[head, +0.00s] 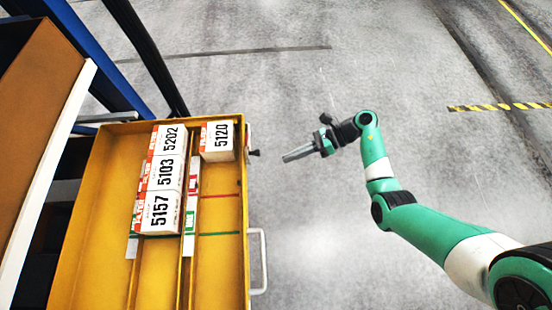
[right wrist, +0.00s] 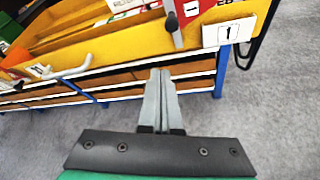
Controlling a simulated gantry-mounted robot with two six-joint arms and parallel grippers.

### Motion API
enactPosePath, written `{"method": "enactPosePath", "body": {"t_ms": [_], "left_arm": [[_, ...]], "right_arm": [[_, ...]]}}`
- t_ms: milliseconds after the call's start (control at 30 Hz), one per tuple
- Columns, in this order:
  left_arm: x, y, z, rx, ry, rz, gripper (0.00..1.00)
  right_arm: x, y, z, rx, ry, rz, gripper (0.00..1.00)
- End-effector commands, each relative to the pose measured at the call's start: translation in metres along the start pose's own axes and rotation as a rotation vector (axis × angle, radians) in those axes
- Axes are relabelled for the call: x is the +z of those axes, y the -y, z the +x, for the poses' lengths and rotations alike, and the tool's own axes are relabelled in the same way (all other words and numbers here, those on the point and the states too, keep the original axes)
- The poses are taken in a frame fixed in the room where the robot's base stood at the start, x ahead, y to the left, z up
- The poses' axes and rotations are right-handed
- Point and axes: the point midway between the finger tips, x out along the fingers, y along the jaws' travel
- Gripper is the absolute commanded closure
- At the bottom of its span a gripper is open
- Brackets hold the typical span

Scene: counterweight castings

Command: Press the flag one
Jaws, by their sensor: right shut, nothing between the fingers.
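A small grey lever with a dark knob (right wrist: 172,22) stands on the front of the yellow drawer, beside a white plate marked 1 (right wrist: 228,32). In the head view the dark knob (head: 254,153) sticks out from the drawer's right edge. I cannot tell for sure whether this lever is the flag. My right gripper (head: 285,159) is shut and empty, its fingertips a short way right of the knob and apart from it. In the right wrist view its fingers (right wrist: 160,73) point toward the drawer front, below the lever. My left gripper is not in view.
The open yellow drawer (head: 222,280) holds white-and-red boxes marked 5202, 5103, 5157 (head: 160,212) and 5120 (head: 217,137). A white handle (head: 264,262) sticks out from its front. Blue rack posts (head: 100,55) stand at left.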

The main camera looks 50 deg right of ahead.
Motion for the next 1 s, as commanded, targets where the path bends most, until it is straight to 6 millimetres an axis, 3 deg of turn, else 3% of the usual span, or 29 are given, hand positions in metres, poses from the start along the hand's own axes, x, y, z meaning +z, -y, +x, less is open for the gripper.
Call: {"method": "enactPosePath", "body": {"t_ms": [200, 800, 900, 1000], "left_arm": [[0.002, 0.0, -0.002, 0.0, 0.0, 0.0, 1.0], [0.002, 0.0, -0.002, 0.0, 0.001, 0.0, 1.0], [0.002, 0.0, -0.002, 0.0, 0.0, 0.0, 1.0], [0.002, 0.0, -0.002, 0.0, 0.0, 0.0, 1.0]], "right_arm": [[-0.001, 0.001, -0.025, 0.0, 0.0, 0.002, 1.0], [-0.001, 0.001, -0.026, 0.001, -0.001, 0.002, 1.0], [0.001, -0.002, -0.02, 0.017, -0.008, -0.006, 1.0], [0.021, -0.015, 0.007, 0.083, -0.042, -0.072, 1.0]]}}
